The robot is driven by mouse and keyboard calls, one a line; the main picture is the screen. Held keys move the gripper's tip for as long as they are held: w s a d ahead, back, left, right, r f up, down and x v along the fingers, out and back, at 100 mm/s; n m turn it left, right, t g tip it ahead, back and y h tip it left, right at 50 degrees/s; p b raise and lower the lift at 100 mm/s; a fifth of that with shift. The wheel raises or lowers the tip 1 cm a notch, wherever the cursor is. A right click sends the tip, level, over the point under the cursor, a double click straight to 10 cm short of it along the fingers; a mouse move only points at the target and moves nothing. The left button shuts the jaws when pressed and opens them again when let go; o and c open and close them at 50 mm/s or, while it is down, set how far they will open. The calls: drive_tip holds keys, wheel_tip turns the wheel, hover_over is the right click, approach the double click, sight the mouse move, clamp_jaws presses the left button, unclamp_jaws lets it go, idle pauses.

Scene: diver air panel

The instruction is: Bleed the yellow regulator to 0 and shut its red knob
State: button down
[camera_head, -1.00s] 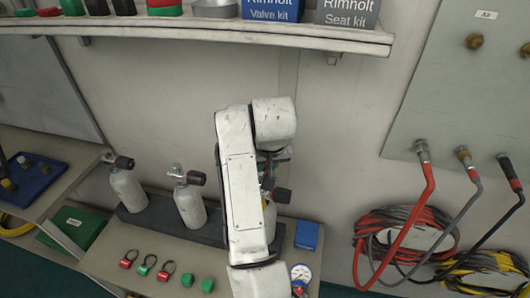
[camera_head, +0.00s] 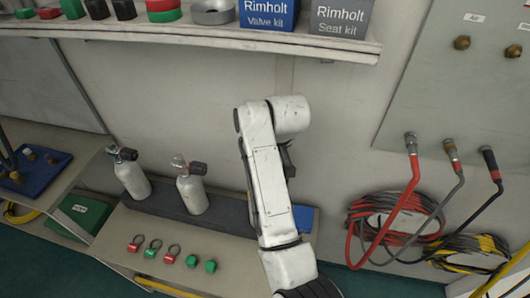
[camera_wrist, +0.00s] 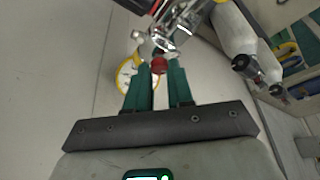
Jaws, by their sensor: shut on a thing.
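In the wrist view, the red knob (camera_wrist: 159,65) sits between the tips of my gripper's green fingers (camera_wrist: 161,74), and the gripper is shut on it. The knob is at the lower end of a shiny chrome regulator body (camera_wrist: 180,28). A yellow-rimmed gauge (camera_wrist: 126,74) with a pale face is just left of the knob, partly behind a finger. Its needle is too small and covered to read. In the head view, my own arm hides the gripper, the regulator and the knob.
Two grey cylinders (camera_head: 132,178) (camera_head: 192,192) with black-knobbed valves stand on a dark block left of my arm. Small red and green tagged caps (camera_head: 153,247) lie in front. Coiled hoses (camera_head: 395,215) hang at right. A shelf (camera_head: 230,38) with boxes runs above.

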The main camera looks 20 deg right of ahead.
drive_tip(key=c, duration=1)
unclamp_jaws()
drive_tip(key=shift+b+v, duration=0.6)
drive_tip(key=shift+v, duration=3.15)
drive_tip(key=shift+d, duration=0.1)
